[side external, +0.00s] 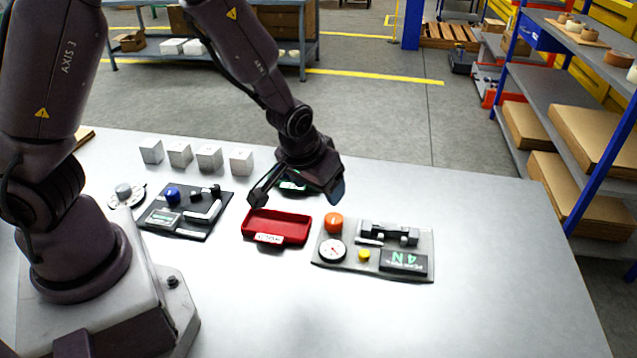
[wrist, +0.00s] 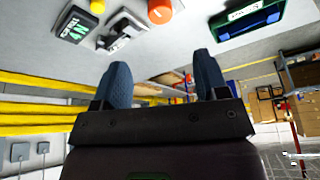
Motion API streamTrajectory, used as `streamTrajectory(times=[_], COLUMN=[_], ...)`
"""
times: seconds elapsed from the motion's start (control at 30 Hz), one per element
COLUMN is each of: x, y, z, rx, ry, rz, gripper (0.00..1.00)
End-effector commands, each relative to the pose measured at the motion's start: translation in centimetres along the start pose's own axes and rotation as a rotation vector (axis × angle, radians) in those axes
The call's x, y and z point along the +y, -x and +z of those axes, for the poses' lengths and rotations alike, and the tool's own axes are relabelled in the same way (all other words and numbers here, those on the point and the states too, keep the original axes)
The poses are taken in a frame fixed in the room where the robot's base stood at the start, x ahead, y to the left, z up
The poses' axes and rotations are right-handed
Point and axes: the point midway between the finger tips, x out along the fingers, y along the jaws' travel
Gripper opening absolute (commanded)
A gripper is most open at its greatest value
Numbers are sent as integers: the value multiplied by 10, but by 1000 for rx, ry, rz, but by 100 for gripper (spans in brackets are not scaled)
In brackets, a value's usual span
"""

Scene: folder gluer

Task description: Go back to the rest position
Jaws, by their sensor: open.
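My gripper (side external: 297,196) is above the table, over the back edge of a red tray (side external: 258,231). Its two fingers are spread apart with nothing between them. In the wrist view my gripper (wrist: 160,80) also shows open and empty, its two dark blue fingers wide apart.
A grey panel (side external: 330,270) with an orange knob (side external: 334,222), dial and display lies right of the tray. A black panel (side external: 172,231) with a blue knob lies left. Several white cubes (side external: 209,157) stand behind. The table's right side (side external: 500,260) is clear.

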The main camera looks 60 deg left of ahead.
Motion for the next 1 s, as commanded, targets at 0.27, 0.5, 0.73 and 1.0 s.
streamTrajectory(times=[0.27,0.5,0.73,1.0], x=[0,5,-14,-50], y=[9,76,156,228], z=[37,60,70,78], rx=[-173,-298,-264,-62], ry=[-103,-211,-314,-354], rz=[-3,123,215,192], gripper=[67,67,67,67])
